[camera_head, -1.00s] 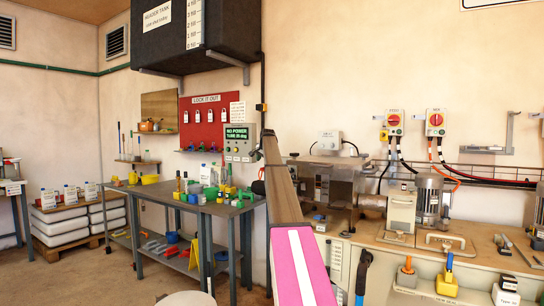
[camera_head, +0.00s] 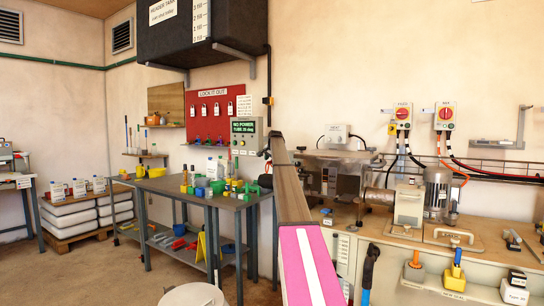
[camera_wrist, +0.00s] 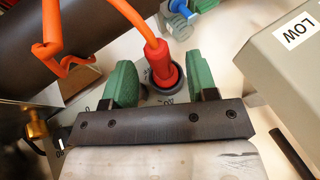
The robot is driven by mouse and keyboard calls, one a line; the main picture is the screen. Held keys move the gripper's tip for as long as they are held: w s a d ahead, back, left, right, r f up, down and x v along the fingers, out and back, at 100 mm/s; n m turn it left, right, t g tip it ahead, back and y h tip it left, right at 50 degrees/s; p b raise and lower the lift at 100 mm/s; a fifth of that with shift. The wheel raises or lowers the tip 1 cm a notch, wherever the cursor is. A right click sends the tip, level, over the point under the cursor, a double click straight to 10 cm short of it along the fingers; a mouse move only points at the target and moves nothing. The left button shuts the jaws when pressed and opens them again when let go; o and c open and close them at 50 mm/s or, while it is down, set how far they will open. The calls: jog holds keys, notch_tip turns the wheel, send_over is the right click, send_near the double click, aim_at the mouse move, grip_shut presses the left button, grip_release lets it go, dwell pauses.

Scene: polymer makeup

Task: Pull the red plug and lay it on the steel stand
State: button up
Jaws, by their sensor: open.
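The red plug (camera_wrist: 162,68) stands in a round grey socket (camera_wrist: 160,92) in the wrist view, with an orange cable (camera_wrist: 117,12) leaving its top. My gripper (camera_wrist: 160,80) is open, with one green finger on each side of the plug. A gap shows on both sides, so the fingers do not appear to touch it. The gripper's dark crossbar hides the near edge of the socket's surroundings. In the head view the plug and my gripper are not visible behind my arm. I cannot single out the steel stand in either view.
In the wrist view, a grey box marked LOW (camera_wrist: 285,60) is at right, and a blue fitting (camera_wrist: 180,22) lies beyond the plug. In the head view, a motor (camera_head: 438,192) stands on the right bench, and a grey table (camera_head: 165,184) with small items is left.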

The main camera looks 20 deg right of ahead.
jog(key=shift+w+f, duration=0.4)
jog(key=shift+f, duration=0.2)
grip_shut()
jog(key=shift+s+a, duration=0.45)
jog(key=shift+a, duration=0.1)
dwell(0.4)
jog(key=shift+s+a, duration=1)
jog(key=shift+a, duration=0.25)
